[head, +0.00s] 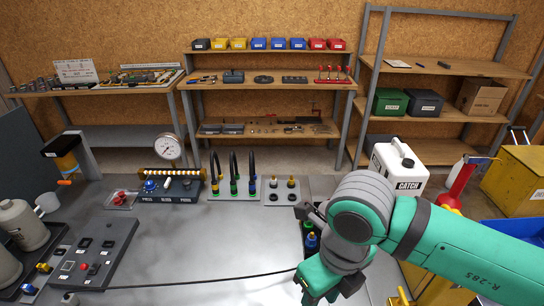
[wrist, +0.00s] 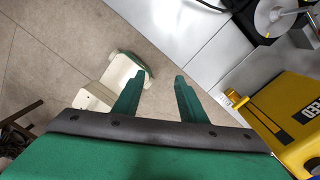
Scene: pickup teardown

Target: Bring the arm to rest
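My arm (head: 440,245) is teal and grey and reaches in from the right over the front right of the metal bench (head: 215,245). My gripper (head: 318,292) hangs low at the bottom of the head view, and its fingertips are hard to make out there. In the wrist view my gripper (wrist: 157,92) shows two green fingers standing apart with nothing between them. Beyond them are the tiled floor and a light metal surface.
A white CATCH jug (head: 400,168) stands behind my arm. Small bottles (head: 310,238) stand close beside my wrist. A dark cable (head: 200,282) crosses the bench front. The bench middle is clear.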

